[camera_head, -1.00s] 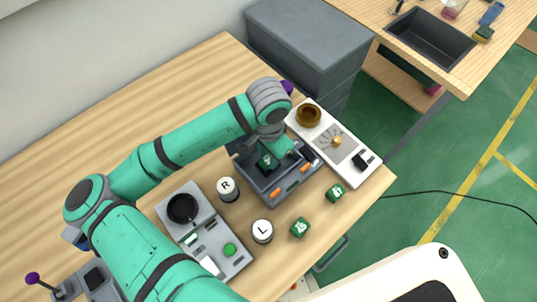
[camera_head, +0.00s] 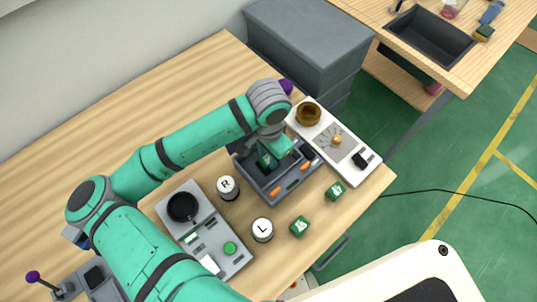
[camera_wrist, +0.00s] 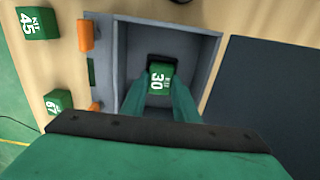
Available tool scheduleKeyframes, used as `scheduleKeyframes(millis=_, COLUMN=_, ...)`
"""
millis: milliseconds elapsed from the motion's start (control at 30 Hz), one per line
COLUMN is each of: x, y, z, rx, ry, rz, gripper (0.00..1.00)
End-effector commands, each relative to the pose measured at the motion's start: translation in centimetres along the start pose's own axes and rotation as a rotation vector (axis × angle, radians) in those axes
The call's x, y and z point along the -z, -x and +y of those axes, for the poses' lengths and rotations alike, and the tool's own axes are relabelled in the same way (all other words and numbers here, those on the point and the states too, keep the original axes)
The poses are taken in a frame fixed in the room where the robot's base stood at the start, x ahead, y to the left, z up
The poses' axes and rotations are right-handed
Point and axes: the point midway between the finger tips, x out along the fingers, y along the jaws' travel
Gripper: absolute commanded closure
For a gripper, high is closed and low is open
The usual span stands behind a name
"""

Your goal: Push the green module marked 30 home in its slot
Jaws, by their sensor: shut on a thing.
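The green module marked 30 (camera_wrist: 158,80) is between the two green fingers of my gripper (camera_wrist: 160,90), which is shut on it. Its white number faces the wrist camera. The module stands at a dark slot (camera_wrist: 162,58) inside the grey box (camera_wrist: 205,45); how deep it sits I cannot tell. In the head view the module (camera_head: 267,162) is partly hidden by my gripper (camera_head: 276,154), which reaches down into the grey box (camera_head: 270,195).
Green modules marked 45 (camera_head: 300,226) and 67 (camera_head: 335,191) lie on the table before the box. Orange tabs (camera_head: 275,191) line its front edge. A white tray (camera_head: 365,175) adjoins on the right.

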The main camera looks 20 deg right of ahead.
Motion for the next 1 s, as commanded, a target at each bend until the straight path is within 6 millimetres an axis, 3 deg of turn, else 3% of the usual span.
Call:
scheduleKeyframes(millis=767, x=-0.01, y=-0.81, z=-0.03, rx=-0.002, ry=0.003, rz=-0.005, gripper=0.95)
scheduleKeyframes(millis=800, x=0.0, y=-0.82, z=-0.03, rx=-0.002, ry=0.003, rz=-0.005, gripper=0.65)
scheduleKeyframes(millis=867, x=0.0, y=-0.82, z=-0.01, rx=-0.003, ry=0.003, rz=-0.005, gripper=0.51)
scheduleKeyframes(millis=1000, x=0.06, y=-0.84, z=0.14, rx=-0.007, ry=0.003, rz=-0.003, gripper=0.51)
